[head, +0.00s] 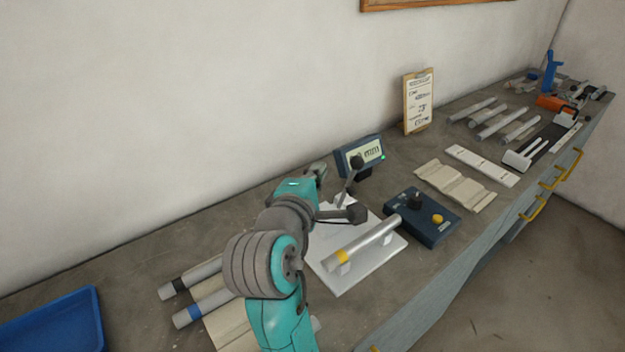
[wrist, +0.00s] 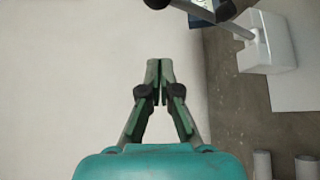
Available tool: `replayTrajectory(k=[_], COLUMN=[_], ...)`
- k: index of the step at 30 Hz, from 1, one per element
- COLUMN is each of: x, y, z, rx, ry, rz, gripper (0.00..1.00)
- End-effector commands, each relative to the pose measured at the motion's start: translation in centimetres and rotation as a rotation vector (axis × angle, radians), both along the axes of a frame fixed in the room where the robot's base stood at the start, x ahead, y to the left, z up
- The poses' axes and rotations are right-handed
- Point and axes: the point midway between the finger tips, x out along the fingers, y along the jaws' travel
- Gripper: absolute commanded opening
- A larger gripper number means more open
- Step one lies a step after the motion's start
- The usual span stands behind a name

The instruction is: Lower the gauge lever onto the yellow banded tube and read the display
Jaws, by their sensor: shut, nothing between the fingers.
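The yellow banded tube (head: 368,240) lies on white supports on a white plate (head: 343,287), its yellow band at the near left end. The gauge lever (head: 350,184) is a thin dark grey arm with dark knobs, slanting upward behind the tube and apart from it. Its rod also shows at the top right in the wrist view (wrist: 236,29), beside a white block. The display (head: 371,153) is a blue box with a pale screen and green light; its digits are too small to read. My gripper (wrist: 158,68) is shut and empty, left of the lever and display.
A dark blue box (head: 426,222) with a black knob and yellow button stands right of the tube. Banded tubes (head: 205,312) lie at the near left, by a blue tray (head: 55,322). A clipboard (head: 418,102) leans on the wall. The left rear bench is clear.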

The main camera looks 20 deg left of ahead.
Motion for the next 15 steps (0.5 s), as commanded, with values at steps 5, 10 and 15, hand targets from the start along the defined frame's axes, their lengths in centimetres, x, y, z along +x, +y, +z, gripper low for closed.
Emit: replayTrajectory(k=[5, 10, 15], x=[2.9, 4.6, 3.8], y=[-0.1, -0.5, -2.4], z=[-0.4, -0.6, -0.1], rx=[0.000, 0.002, 0.002], ry=[0.000, -0.002, -0.002], rz=[-0.002, -0.001, -0.001], gripper=[0.00, 0.00, 0.00])
